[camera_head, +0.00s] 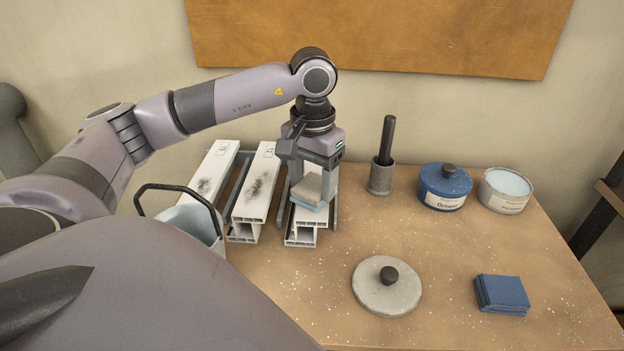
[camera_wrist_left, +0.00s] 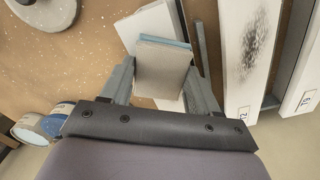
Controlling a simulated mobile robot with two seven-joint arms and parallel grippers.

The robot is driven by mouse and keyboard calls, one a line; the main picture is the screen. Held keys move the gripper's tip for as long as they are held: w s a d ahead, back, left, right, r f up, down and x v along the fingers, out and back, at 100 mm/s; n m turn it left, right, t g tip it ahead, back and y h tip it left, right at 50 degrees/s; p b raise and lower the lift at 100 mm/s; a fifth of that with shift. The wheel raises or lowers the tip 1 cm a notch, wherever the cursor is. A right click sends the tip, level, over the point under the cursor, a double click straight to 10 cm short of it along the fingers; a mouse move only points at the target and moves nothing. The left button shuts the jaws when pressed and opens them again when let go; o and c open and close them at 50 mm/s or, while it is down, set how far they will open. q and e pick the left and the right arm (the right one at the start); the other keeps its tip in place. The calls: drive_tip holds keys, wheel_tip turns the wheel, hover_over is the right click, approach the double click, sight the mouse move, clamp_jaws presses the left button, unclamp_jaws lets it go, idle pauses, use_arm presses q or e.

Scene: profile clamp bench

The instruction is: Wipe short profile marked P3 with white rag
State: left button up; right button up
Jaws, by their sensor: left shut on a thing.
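The short white profile (camera_head: 301,237) lies rightmost of three profiles on the bench. The gripper hides much of its top, and I cannot read its mark. It also shows in the wrist view (camera_wrist_left: 148,22). My left gripper (camera_head: 313,176), pointing down over this profile, is shut on a pale grey-white pad with a blue layer beneath (camera_head: 307,193). In the wrist view the pad (camera_wrist_left: 162,68) sits between both fingers, its blue edge toward the profile. The pad appears to be on or just above the profile's top; exact contact is unclear. My right gripper is not in view.
Two longer profiles, the left (camera_head: 214,172) and the middle (camera_head: 257,187), carry dark smudges. A bucket (camera_head: 190,222) stands at left. A cup with a black rod (camera_head: 381,177), a Grease tin (camera_head: 444,189), an open tin (camera_head: 506,192), a knobbed lid (camera_head: 387,292) and folded blue cloths (camera_head: 502,294) are at right.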

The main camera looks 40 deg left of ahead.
sight(314, 173)
use_arm(q)
drive_tip(key=shift+w+a, duration=1.15)
drive_tip(key=shift+w, duration=0.25)
drive_tip(key=shift+w+a+f+p, duration=0.1)
drive_tip(key=shift+w+a+p, duration=0.3)
drive_tip(key=shift+w+a, duration=0.85)
drive_tip(key=shift+w+d, duration=0.1)
wheel_tip(314, 173, up, 6)
drive_tip(key=p, duration=0.5)
drive_tip(key=shift+r+p, duration=0.55)
drive_tip(key=shift+r, duration=1)
